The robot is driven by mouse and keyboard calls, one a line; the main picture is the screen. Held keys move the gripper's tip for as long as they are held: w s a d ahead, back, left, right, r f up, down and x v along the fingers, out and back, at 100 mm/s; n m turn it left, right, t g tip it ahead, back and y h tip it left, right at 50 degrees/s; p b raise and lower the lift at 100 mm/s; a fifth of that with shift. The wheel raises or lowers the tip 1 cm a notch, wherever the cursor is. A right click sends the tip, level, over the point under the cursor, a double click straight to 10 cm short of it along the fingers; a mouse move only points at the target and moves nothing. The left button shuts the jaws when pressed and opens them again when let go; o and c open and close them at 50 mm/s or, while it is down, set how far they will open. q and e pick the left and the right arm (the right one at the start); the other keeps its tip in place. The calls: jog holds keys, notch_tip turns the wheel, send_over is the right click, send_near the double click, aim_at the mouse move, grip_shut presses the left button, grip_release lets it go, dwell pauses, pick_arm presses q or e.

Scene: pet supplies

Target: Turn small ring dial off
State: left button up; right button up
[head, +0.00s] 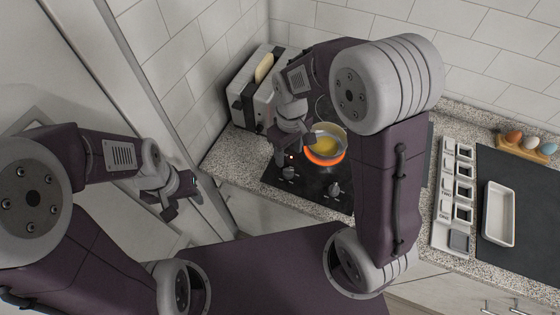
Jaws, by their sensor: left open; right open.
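The black cooktop (310,190) is set in the speckled counter. A heating ring (322,159) glows orange under a small pan (329,133) with yellow content. Two dials stand on the cooktop's front part: a left dial (289,173) and a right dial (334,189). I cannot tell which one belongs to the small ring. A red light shows behind the left dial. My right gripper (287,150) is open and empty, just behind the left dial, with no clear contact visible. My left gripper (173,200) is open and empty, left of the counter. My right arm hides the cooktop's right part.
A toaster (246,103) with bread stands at the back left, close to my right gripper. Right of the cooktop are a white rack of small compartments (444,215), a white dish (499,214) on a dark mat, and eggs in a wooden holder (520,146). Tiled walls bound the back.

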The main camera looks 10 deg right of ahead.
aim_at(288, 170)
jog(key=shift+s+a+r, duration=0.1)
jog(key=shift+s, duration=0.4)
notch_tip(288, 170, down, 9)
jog(key=shift+w, duration=0.15)
jog(key=shift+w, duration=0.1)
grip_shut()
